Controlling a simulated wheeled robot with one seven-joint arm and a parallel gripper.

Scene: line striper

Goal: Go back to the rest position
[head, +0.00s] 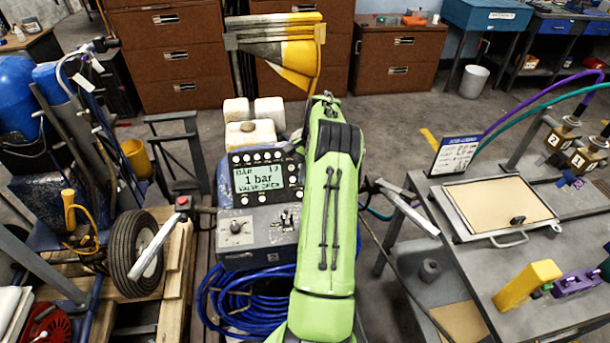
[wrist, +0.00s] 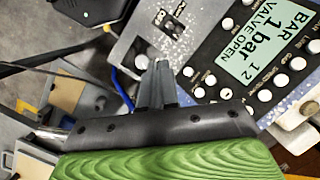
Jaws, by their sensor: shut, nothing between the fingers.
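My gripper (wrist: 161,66) shows in the wrist view, its two dark fingers together and empty. The fingers point at the striper's control panel (wrist: 195,30), near its lower edge; I cannot tell whether they touch it. The panel also shows in the head view (head: 262,232), left of my green arm. Its screen (head: 259,186) reads "1 bar"; in the wrist view the screen (wrist: 262,45) also reads "VALVE OPEN". In the head view my arm reaches forward over the panel's right side, and my gripper is hidden.
A coiled blue hose (head: 245,300) lies below the panel. A metal table (head: 550,280) with a framed board stands at right. A wheel (head: 133,252) and a wooden pallet (head: 180,270) are at left. Brown cabinets (head: 165,60) line the back, with open floor before them.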

